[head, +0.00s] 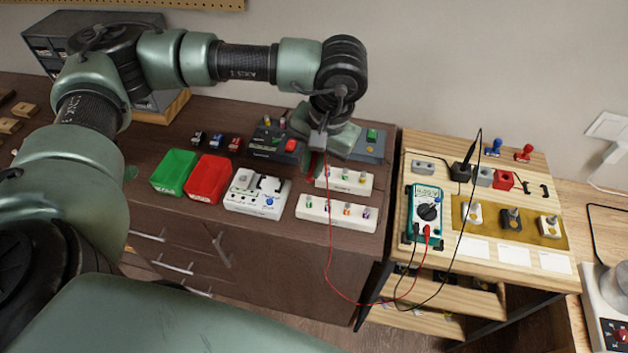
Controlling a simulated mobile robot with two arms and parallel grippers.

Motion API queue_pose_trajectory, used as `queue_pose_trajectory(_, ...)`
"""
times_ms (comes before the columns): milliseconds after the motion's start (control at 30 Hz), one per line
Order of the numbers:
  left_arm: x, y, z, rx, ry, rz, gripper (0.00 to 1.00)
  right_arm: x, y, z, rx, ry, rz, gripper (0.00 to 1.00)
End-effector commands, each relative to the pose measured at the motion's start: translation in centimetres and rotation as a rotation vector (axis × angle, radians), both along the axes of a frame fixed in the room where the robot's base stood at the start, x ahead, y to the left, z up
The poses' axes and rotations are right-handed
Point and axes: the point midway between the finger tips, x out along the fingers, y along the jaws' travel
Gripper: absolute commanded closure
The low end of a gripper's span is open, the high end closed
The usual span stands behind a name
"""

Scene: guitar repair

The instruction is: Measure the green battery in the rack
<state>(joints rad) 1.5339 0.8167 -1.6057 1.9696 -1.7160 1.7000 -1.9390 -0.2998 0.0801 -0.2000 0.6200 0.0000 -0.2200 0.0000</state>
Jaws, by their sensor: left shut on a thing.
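My left gripper (318,148) points down above the back of the upper white battery rack (338,186). It is shut on a red probe (317,168), mostly hidden by the gripper, with a red lead hanging from it. The upper rack holds several small batteries with coloured bands. A lower white rack (335,219) in front holds more, including one with a green band (321,204). Contact between probe and battery cannot be told. The teal multimeter (428,210) lies on the right table; its display is lit but too small to read surely. My right gripper is not visible.
Green (174,172) and red (208,180) bins and a white device (257,195) stand left of the racks. A black lead runs from the meter up to a black holder (461,172). The red lead sags across the gap between dark bench and wooden table.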

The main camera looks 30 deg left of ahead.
Motion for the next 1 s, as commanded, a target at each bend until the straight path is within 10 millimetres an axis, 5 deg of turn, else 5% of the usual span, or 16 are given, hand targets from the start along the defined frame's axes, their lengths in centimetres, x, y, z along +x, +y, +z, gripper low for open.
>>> queue_pose_trajectory(533, 0.4, 0.3, -4.3, -0.01, 0.013, 0.002, 1.0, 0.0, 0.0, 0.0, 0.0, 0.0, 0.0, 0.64)
queue_pose_trajectory(1000, 0.4, 0.3, -4.8, -0.01, 0.012, 0.001, 1.0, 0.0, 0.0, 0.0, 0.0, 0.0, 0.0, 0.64)
